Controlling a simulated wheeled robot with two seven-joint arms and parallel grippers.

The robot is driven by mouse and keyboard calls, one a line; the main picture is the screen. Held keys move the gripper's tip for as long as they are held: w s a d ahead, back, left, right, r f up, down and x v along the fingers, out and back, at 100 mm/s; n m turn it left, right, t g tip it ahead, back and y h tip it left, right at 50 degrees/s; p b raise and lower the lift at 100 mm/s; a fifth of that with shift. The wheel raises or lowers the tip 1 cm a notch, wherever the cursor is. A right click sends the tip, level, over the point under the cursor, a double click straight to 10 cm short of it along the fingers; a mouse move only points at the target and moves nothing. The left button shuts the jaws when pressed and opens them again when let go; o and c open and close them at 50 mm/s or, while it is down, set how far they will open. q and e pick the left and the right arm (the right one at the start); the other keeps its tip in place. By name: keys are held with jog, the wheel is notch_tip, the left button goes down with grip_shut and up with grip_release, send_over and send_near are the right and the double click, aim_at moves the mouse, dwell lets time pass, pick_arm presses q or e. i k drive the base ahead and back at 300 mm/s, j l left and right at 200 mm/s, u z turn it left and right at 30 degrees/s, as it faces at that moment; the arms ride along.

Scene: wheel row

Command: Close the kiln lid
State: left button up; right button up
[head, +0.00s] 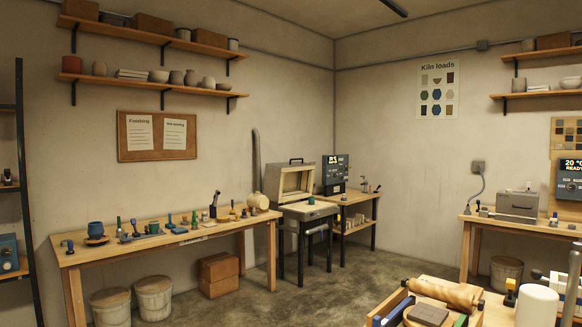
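The kiln (308,211) stands on a dark-legged stand in the back corner, at the end of the long bench. Its lid (292,182) is raised and leans back, with the pale inner lining facing the room. A small dark handle (296,161) shows at the top edge of the lid. A dark controller box (335,172) with a lit display sits just right of the kiln. Neither of my grippers can be made out in the head view.
A long wooden bench (165,240) with pots and tools runs along the left wall. A small side table (352,198) stands right of the kiln. The concrete floor (375,272) before the kiln is clear. A loaded cart or table (490,306) fills the lower right.

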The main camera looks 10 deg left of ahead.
aim_at(292, 181)
jog(key=i+j+u, duration=0.1)
jog(key=i+u, duration=0.3)
jog(key=i, duration=0.25)
jog(key=i+j+u, duration=0.15)
jog(key=i+u, duration=0.3)
jog(key=i, duration=0.3)
jog(key=i+l+u, duration=0.15)
jog(key=i+u, duration=0.3)
jog(key=i, duration=0.25)
jog(key=i+z, duration=0.35)
jog(key=i, duration=0.2)
jog(key=i+j+z, duration=0.15)
jog(key=i+z, duration=0.2)
jog(key=i, duration=0.2)
jog(key=i+l+z, duration=0.2)
jog(key=i+z, duration=1.15)
jog(key=z, duration=0.15)
jog(key=i+z, duration=0.15)
jog(key=i, duration=1.25)
jog(key=i+u, duration=0.3)
jog(key=i, duration=0.15)
jog(key=i+u, duration=0.35)
jog(key=i+l+u, duration=0.3)
jog(key=i, duration=0.25)
jog(key=i+l+u, duration=0.15)
jog(key=i+u, duration=0.2)
jog(key=i, duration=0.1)
